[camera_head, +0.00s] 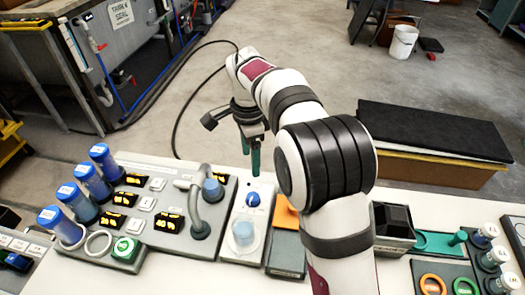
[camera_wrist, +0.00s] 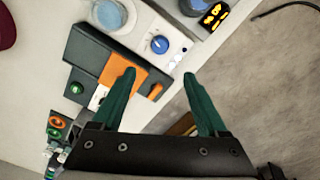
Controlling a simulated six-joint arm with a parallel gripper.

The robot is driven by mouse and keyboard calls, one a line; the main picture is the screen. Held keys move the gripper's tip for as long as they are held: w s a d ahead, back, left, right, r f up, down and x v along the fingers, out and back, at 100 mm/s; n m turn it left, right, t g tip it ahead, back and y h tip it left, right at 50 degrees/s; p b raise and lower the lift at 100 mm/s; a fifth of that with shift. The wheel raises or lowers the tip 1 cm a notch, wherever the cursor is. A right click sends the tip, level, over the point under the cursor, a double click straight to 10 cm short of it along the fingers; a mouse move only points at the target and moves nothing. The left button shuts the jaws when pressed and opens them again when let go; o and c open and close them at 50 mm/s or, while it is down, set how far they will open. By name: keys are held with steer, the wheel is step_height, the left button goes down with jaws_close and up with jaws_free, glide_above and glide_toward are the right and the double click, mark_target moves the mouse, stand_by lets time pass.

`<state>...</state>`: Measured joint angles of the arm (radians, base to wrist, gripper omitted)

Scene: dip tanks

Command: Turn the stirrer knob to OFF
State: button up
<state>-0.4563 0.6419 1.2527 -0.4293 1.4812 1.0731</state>
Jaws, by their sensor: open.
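The stirrer is a pale unit (camera_head: 232,262) with a blue round knob (camera_head: 253,199) near its back end and a clear beaker of bluish liquid (camera_head: 244,232) in front. In the wrist view the knob (camera_wrist: 159,45) shows a pale pointer line; its setting and the labels are too small to read. My gripper (camera_head: 252,158) hangs above and behind the knob, apart from it. In the wrist view my gripper (camera_wrist: 159,75) is open and empty, its green fingers pointing toward the unit, with the knob beyond and between the tips.
A dark grey box with an orange top (camera_head: 285,212) stands right of the stirrer. Left are a grey hose (camera_head: 206,185), a panel with lit displays (camera_head: 168,222) and blue-capped tubes (camera_head: 88,182).

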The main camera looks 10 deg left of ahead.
mark_target(253, 196)
step_height(253, 196, down, 16)
steer(key=shift+r, duration=0.2)
jaws_close()
steer(key=shift+n, duration=0.4)
steer(key=n, duration=0.4)
steer(key=shift+n, duration=0.4)
steer(key=n, duration=0.6)
steer(key=shift+r, duration=0.1)
steer(key=shift+n, duration=0.3)
